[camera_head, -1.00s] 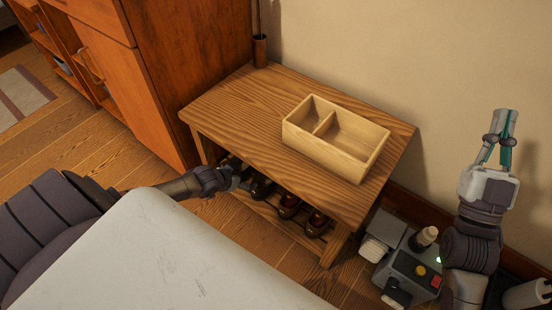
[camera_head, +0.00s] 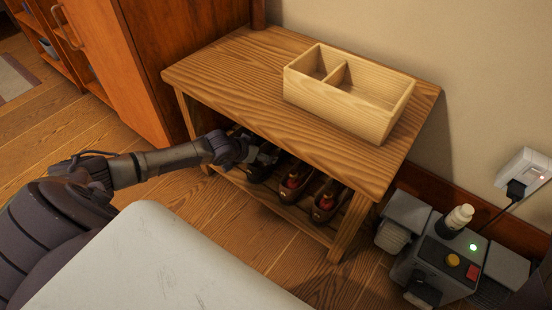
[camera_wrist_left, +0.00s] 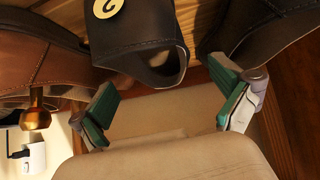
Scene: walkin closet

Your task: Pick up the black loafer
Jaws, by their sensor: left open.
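The black loafer (camera_wrist_left: 135,38), with a round gold emblem, shows at the top middle of the left wrist view. Its end opening faces my left gripper (camera_wrist_left: 165,98), whose green-padded fingers are open on either side of and below that end, with nothing between them. In the head view, the left gripper (camera_head: 246,149) reaches under the bench top at the shoe row. A black shoe (camera_head: 261,169) shows just beside it, partly hidden by the gripper and bench top. My right gripper is not in view.
Brown shoes (camera_head: 295,183) sit alongside on the wooden bench's (camera_head: 225,75) lower shelf. Another dark shoe (camera_wrist_left: 262,28) is close to the right finger. A divided wooden box (camera_head: 365,100) is on top. A control box (camera_head: 440,262) stands right of the bench.

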